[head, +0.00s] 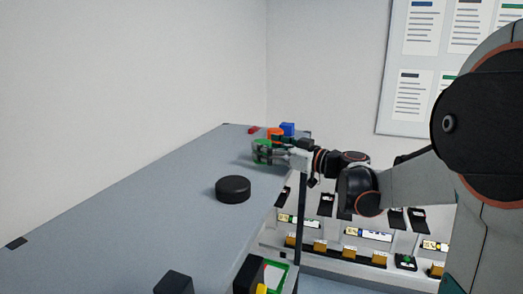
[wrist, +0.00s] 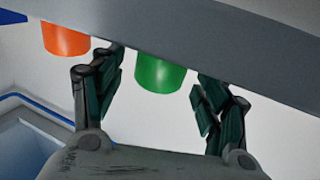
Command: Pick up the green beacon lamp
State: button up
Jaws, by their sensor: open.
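The green beacon lamp (wrist: 160,74) hangs in the upper middle of the wrist view, which looks tilted or upside down, against the grey table surface. My gripper (wrist: 165,85) is open, with one finger to each side of the green lamp and clear gaps between. In the head view the green lamp (head: 261,149) is at the far part of the table, partly hidden by my gripper (head: 270,153), which reaches in from the right.
An orange cylinder (wrist: 66,38) stands close beside the green lamp, and also shows in the head view (head: 275,133). A black disc (head: 233,189) lies nearer on the grey table (head: 130,225).

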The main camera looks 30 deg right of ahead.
jog(key=shift+x, duration=1.1)
jog(key=shift+d, duration=0.1)
jog(key=shift+s, duration=0.1)
jog(key=c, duration=1.2)
jog(key=shift+c, duration=0.2)
